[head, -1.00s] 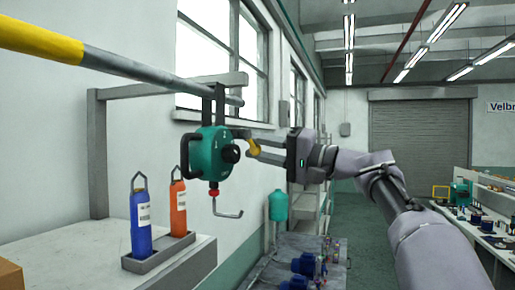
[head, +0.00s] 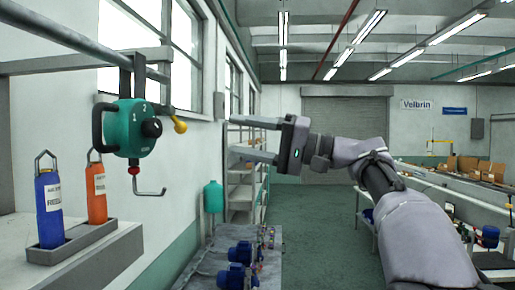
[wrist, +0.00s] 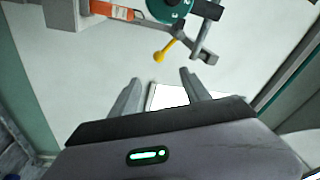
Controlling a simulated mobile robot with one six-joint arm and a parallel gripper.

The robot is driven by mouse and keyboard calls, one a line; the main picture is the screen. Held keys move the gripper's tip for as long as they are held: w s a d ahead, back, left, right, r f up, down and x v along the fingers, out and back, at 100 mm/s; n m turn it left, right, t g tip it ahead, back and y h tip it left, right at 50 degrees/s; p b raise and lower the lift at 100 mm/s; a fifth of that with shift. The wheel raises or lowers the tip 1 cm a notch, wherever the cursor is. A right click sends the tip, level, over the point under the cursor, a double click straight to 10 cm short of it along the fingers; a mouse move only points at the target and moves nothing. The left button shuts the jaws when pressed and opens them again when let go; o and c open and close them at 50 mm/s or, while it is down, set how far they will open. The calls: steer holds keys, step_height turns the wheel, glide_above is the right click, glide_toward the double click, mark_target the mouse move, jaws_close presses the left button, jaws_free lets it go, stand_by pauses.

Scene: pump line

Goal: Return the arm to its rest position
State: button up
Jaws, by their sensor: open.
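My gripper (head: 250,138) is open and empty at the middle of the head view, its two fingers pointing left. A teal hoist unit (head: 136,128) with a black knob hangs from a grey rail at the left. Its yellow-tipped lever (head: 180,126) sticks out to the right, apart from my fingertips. In the wrist view, my gripper's fingers (wrist: 158,90) are spread, and the yellow lever (wrist: 163,52) and the teal unit (wrist: 170,5) lie beyond them. A hook (head: 150,192) hangs below the unit, with nothing on it.
A blue bottle (head: 49,210) and an orange bottle (head: 96,195) stand in a grey tray (head: 75,245) on a bench at left. A low table with blue pumps (head: 240,252) is below my gripper. Shelving (head: 243,185) stands behind. Green floor (head: 310,235) is clear at centre.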

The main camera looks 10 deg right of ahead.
steer(key=v, duration=0.3)
steer(key=shift+s+d, duration=0.25)
steer(key=shift+d, duration=0.05)
steer(key=shift+a+f, duration=0.1)
steer(key=s+a+f+m+h+b, duration=0.2)
steer(key=a+f+h+b, duration=0.1)
steer(key=f, duration=0.5)
steer(key=s+a+f+m+h+b, duration=0.1)
steer(key=s+a+f+h+b, duration=0.2)
steer(key=f, duration=0.6)
steer(key=s+a+f+m+h+b, duration=0.2)
steer(key=a+f+b, duration=0.2)
steer(key=f, duration=0.4)
steer(key=s+d+f+g+h+b, duration=0.1)
steer(key=s+f+h+b, duration=0.1)
steer(key=s+f, duration=0.5)
steer(key=s+d+f+h+b, duration=0.2)
steer(key=s+f, duration=0.5)
steer(key=f, duration=1)
steer(key=s+d+f+g+h+b, duration=0.1)
steer(key=s+f+h+b, duration=0.3)
steer(key=f, duration=0.9)
steer(key=s+d+b, duration=0.1)
steer(key=s, duration=0.2)
steer(key=shift+d+g, duration=0.2)
steer(key=shift+g, duration=0.1)
